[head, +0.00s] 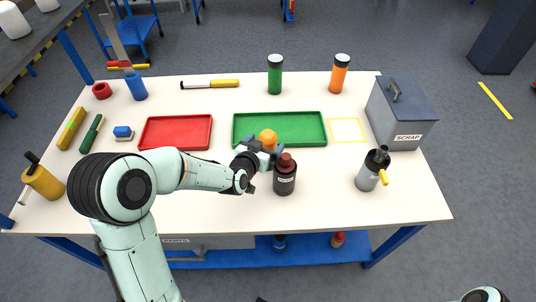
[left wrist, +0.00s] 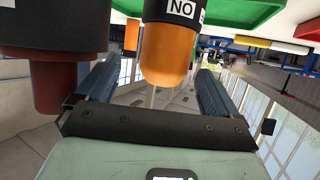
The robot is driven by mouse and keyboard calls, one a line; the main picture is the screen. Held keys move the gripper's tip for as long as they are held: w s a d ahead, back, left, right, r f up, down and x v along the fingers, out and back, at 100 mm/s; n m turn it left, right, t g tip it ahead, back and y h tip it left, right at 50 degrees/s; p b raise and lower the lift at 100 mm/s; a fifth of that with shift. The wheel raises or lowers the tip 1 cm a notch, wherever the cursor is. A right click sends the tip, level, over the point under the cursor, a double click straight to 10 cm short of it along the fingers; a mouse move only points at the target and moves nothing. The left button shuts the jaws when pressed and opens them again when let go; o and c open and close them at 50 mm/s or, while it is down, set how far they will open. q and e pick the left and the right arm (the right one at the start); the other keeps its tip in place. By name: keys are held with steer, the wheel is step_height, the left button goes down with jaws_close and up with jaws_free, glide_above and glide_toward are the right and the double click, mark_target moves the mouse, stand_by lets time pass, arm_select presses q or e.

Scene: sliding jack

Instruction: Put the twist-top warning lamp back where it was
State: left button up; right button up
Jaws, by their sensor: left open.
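The warning lamp with an orange dome (head: 268,136) stands at the front edge of the green tray (head: 318,117); my gripper hides its lower part. In the left wrist view its orange dome (left wrist: 167,55) and a white label reading "NO" lie between my two fingers. My left gripper (head: 263,150) is open around the lamp, with a gap beside the left finger and a narrow one at the right. Whether the lamp rests in the tray or on the table is hidden. My right gripper is out of view.
A dark bottle with a red cap (head: 285,178) stands close beside my left gripper; it also shows in the left wrist view (left wrist: 55,75). A yellow outlined square (head: 348,130) is empty. The scrap bin (head: 404,120), grey bottle (head: 372,172) and red tray (head: 176,131) stand around.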

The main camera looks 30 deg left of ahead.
arm_select(q)
steer(key=shift+a+f+p+x, duration=0.15)
steer(key=shift+p+x, duration=0.2)
steer(key=shift+x, duration=1.2)
steer(key=shift+a+f+p+x, duration=0.15)
steer(key=shift+p+x, duration=0.15)
steer(key=shift+x, duration=1.2)
steer(key=shift+s+r, duration=0.1)
steer(key=c, duration=1.5)
jaws_close()
steer(key=shift+r, duration=0.1)
steer(key=shift+r, duration=0.1)
